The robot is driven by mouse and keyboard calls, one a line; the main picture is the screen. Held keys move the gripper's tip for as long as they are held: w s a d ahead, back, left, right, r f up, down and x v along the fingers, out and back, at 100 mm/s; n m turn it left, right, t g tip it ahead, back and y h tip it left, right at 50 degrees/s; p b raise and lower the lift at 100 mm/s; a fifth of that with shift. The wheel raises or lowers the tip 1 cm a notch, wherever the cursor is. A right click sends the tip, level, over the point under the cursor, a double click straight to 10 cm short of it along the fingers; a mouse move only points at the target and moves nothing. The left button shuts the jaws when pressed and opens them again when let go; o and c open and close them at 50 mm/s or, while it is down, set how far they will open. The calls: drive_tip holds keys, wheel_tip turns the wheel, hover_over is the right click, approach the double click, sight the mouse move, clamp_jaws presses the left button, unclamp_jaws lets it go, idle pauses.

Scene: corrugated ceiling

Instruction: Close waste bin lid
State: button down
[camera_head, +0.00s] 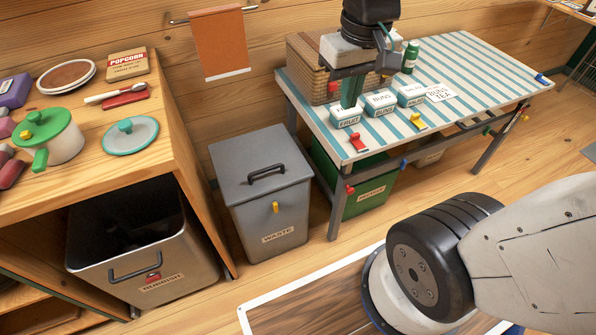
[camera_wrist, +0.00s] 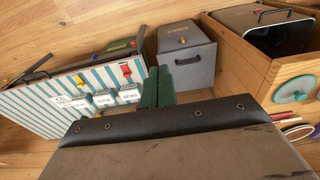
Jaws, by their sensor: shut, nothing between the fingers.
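The grey waste bin (camera_head: 268,220) stands on the floor between the wooden counter and the striped table, with a WASTE label and a yellow catch on its front. Its grey lid (camera_head: 240,163), with a black handle (camera_head: 267,172), appears to lie flat and shut on top. The lid also shows in the wrist view (camera_wrist: 190,72), beyond my fingers. My gripper (camera_head: 351,98) is shut and empty. In the head view its green fingers overlap the striped table, to the right of the bin and apart from it. The fingers also show in the wrist view (camera_wrist: 157,88).
The striped table (camera_head: 470,65) holds several labelled boxes, a basket (camera_head: 305,70) and a green bottle (camera_head: 410,57). A green bin (camera_head: 372,200) stands under it. An open rubbish bin (camera_head: 205,255) sits under the wooden counter (camera_head: 165,125). Floor in front of the waste bin is clear.

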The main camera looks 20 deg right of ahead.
drive_tip(key=w+f, duration=0.7)
drive_tip(key=w, duration=0.3)
drive_tip(key=g, duration=0.1)
hover_over(304, 177)
wheel_tip(304, 177, down, 24)
drive_tip(key=f, duration=0.1)
wheel_tip(304, 177, down, 13)
drive_tip(key=shift+w+f, duration=0.15)
